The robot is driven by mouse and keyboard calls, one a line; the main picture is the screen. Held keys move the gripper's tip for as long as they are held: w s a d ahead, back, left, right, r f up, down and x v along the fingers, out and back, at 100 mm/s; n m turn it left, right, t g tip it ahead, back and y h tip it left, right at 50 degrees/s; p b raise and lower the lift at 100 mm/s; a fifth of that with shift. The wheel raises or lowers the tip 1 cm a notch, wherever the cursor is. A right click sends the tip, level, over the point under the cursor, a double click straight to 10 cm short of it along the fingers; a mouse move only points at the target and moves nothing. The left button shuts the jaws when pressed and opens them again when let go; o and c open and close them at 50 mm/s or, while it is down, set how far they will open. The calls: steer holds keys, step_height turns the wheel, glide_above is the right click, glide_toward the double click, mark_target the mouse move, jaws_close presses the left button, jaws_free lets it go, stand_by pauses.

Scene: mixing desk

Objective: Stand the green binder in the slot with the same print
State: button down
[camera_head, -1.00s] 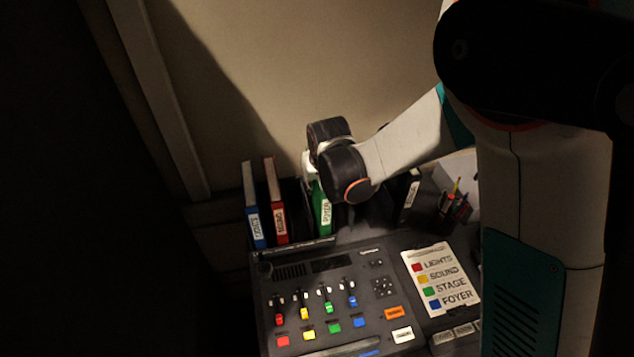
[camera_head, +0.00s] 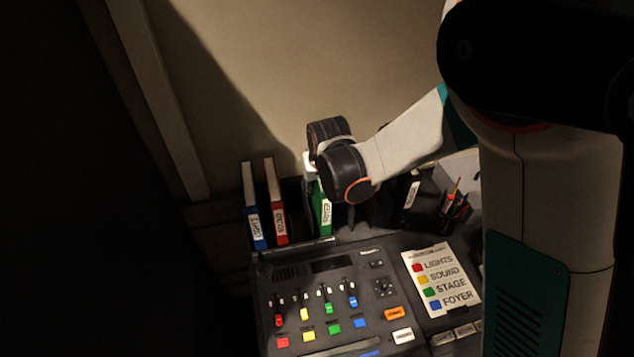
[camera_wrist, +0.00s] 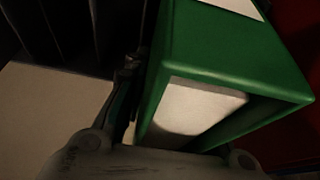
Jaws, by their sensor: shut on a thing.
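The green binder (camera_head: 321,209) stands upright behind the mixing desk in the head view, with a white label on its spine that is too small to read surely. In the wrist view the green binder (camera_wrist: 225,50) fills the middle and right, with its pale page block showing. My gripper (camera_wrist: 135,130) is shut on the binder from above; in the head view my wrist hides its upper part. A finger shows along the binder's left side in the wrist view. Dark slot dividers (camera_wrist: 75,30) show at the upper left of that view. Any print on the slots is hidden or unreadable.
A blue binder (camera_head: 255,210) and a red binder (camera_head: 277,210) stand to the left. A black binder (camera_head: 410,197) stands to the right, near a pen holder (camera_head: 455,212). The mixing desk (camera_head: 335,290) and a colour-label card (camera_head: 440,280) lie in front.

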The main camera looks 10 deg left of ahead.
steer(key=shift+f, duration=0.3)
stand_by(0.4)
steer(key=c, duration=1.2)
jaws_free()
steer(key=shift+c, duration=0.2)
steer(key=v, duration=0.7)
steer(key=shift+s+r, duration=0.1)
steer(key=shift+r, duration=0.1)
steer(key=shift+r, duration=0.1)
